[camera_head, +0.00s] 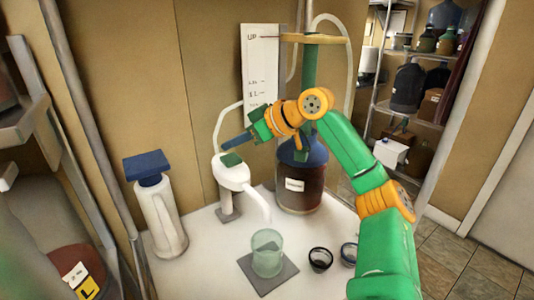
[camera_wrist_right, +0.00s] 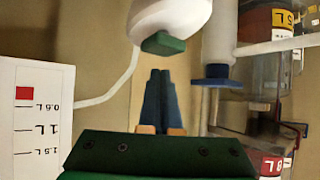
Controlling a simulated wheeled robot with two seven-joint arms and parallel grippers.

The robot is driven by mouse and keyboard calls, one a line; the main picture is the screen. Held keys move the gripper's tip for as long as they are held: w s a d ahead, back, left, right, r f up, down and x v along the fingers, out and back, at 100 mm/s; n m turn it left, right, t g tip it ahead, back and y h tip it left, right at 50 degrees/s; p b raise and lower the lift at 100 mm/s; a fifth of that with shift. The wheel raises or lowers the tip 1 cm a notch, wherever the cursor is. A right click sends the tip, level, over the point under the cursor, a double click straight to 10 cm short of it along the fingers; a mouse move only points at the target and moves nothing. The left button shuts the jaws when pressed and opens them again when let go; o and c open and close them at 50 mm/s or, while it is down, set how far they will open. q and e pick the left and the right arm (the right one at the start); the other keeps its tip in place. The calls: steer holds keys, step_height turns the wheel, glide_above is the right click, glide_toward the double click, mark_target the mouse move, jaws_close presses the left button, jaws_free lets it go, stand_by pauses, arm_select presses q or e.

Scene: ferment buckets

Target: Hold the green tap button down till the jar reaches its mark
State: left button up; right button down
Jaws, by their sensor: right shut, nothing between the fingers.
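The white tap (camera_head: 232,177) stands on a post at the back of the white table, its spout over the jar. Its green button (camera_head: 231,159) is on top and also shows in the right wrist view (camera_wrist_right: 163,43). My right gripper (camera_head: 228,146), with blue fingers, is shut and empty just above the button. In the right wrist view the fingertips (camera_wrist_right: 160,72) are near the button with a small visible gap. The greenish clear jar (camera_head: 267,256) stands upright below the spout on a grey pad (camera_head: 287,275). I cannot make out a liquid level or mark on it. My left gripper is out of view.
A white scale board (camera_head: 260,65) stands behind, with a red marker (camera_wrist_right: 23,93) in the right wrist view. A large dark jug (camera_head: 301,188) is right of the tap. A blue-topped white dispenser (camera_head: 158,215) stands left.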

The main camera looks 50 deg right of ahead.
steer(key=shift+f, duration=0.15)
stand_by(0.5)
steer(key=shift+f+b, duration=1.15)
steer(key=shift+b, duration=0.1)
stand_by(6.1)
